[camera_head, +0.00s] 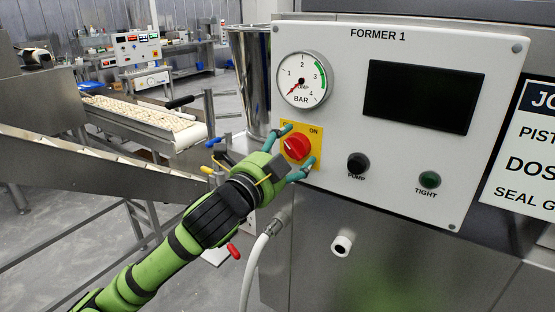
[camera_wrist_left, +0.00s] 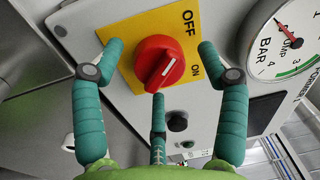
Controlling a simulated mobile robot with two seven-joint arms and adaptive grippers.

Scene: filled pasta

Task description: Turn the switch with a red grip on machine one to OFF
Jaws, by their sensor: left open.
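The switch with a red grip (camera_head: 299,143) sits on a yellow plate (camera_head: 317,150) on the FORMER 1 panel. It also shows large in the left wrist view (camera_wrist_left: 157,60), with a white mark on its ridge; I cannot tell for sure which label the mark points to. OFF and ON are printed on the plate; OFF is mostly hidden in the head view. My left gripper (camera_head: 296,146) is open, its teal fingers spread around the grip. In the left wrist view, gaps show between the fingertips (camera_wrist_left: 160,50) and the grip. My right gripper is not in view.
A pressure gauge (camera_head: 302,79) is above the switch and a dark screen (camera_head: 423,90) to its right. The PUMP lamp (camera_head: 358,162) and TIGHT lamp (camera_head: 430,179) are lower right. A steel vessel (camera_head: 252,80) stands left of the panel; a white hose (camera_head: 256,262) hangs below.

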